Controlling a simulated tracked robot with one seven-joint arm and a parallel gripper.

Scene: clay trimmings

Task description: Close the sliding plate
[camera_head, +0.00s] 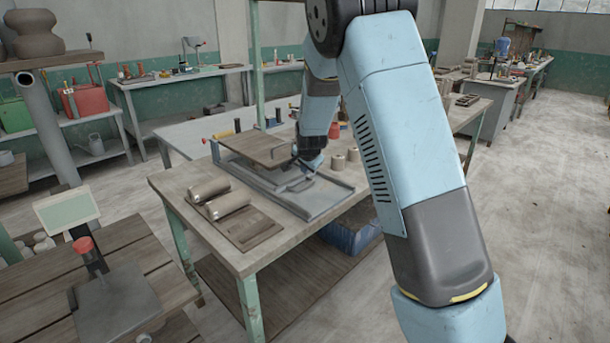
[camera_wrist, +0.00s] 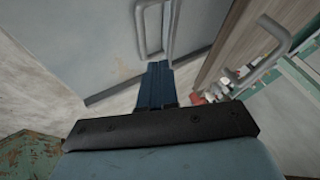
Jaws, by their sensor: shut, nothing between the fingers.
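A low grey metal frame (camera_head: 325,195) lies on the workbench. A flat brown wooden plate (camera_head: 255,148) sits over its left part, and the right part of the frame is uncovered. A grey bar handle (camera_head: 300,183) stands at the frame near my gripper (camera_head: 303,160). In the wrist view my gripper's dark blue fingers (camera_wrist: 157,70) are together and empty. They point toward a bent metal handle (camera_wrist: 143,30) on a grey surface (camera_wrist: 100,35). A second handle (camera_wrist: 265,50) stands at the right, beside a wooden edge. I cannot tell whether the fingertips touch a handle.
Two clay rolls (camera_head: 218,200) lie on a board (camera_head: 255,232) at the bench's front left. Small clay cylinders (camera_head: 345,158) stand right of the frame. A blue crate (camera_head: 350,232) is under the bench. A slatted wooden table (camera_head: 150,250) stands at the front left. The right floor is open.

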